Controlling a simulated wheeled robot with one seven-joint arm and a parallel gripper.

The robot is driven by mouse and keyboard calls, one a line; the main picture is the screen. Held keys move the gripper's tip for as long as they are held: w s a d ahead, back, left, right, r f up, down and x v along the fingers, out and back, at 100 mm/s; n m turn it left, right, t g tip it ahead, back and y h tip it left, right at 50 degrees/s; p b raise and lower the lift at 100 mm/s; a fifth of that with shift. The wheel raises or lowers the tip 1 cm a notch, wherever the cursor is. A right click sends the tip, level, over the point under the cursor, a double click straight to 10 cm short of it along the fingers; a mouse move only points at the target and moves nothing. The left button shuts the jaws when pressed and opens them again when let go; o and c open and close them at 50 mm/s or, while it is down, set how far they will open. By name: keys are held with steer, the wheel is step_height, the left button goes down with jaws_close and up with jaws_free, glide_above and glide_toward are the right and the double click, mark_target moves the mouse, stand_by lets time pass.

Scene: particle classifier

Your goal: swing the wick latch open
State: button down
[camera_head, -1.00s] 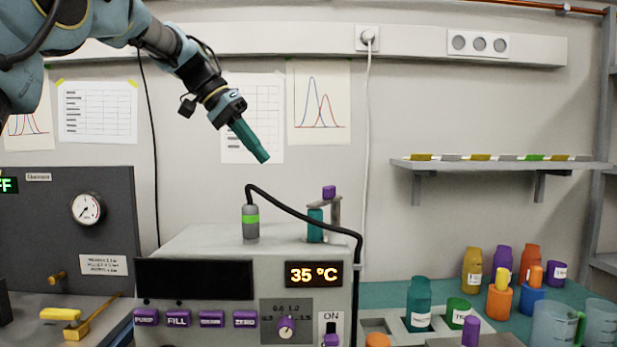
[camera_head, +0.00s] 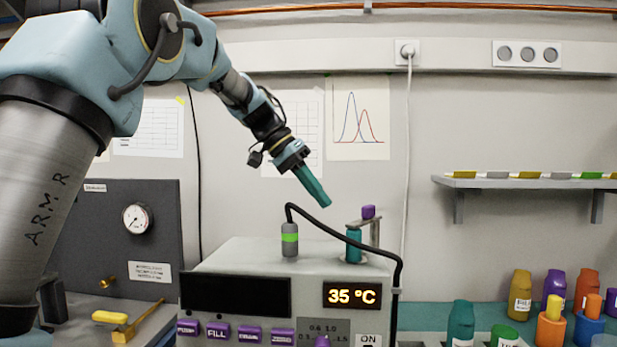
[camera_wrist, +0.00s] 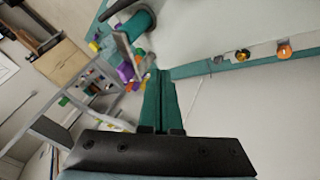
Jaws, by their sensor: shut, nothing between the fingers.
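On top of the grey instrument, a small grey bracket with a purple knob (camera_head: 368,212) reaches over a teal cylinder (camera_head: 354,245); I take this bracket to be the wick latch (camera_head: 375,234). In the wrist view the teal cylinder (camera_wrist: 138,25) lies at the upper left of my fingers, with the purple knob (camera_wrist: 126,72) just left of the fingertips. My gripper (camera_head: 325,203) has teal fingers pressed together and empty. It points down to the right, above and left of the knob, and appears apart from it.
A grey-green probe (camera_head: 290,238) stands left of the latch, and its black cable (camera_head: 330,229) arches in front of the teal cylinder. A shelf (camera_head: 530,183) is on the right wall. Bottles (camera_head: 521,292) stand at lower right.

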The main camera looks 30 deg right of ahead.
mark_target(365, 215)
steer(key=x, duration=0.3)
steer(key=shift+s+r+p, duration=0.1)
steer(key=shift+s+p, duration=0.15)
steer(key=shift+p, duration=0.15)
steer(key=shift+s+d+r+p, duration=0.1)
steer(key=shift+s+d+p, duration=0.1)
steer(key=shift+s, duration=0.4)
steer(key=shift+s+d+p, duration=0.1)
steer(key=shift+s+p, duration=0.1)
steer(key=shift+s, duration=0.35)
steer(key=shift+s+d, duration=0.15)
steer(key=shift+s, duration=0.3)
steer(key=shift+s+f, duration=0.1)
steer(key=shift+f, duration=0.1)
steer(key=shift+s+f+n+t+b, duration=0.15)
steer(key=shift+s+n+t+b, duration=0.3)
steer(key=shift+n+b, duration=0.45)
steer(key=shift+s+h+b, duration=0.3)
steer(key=shift+s+b, duration=0.15)
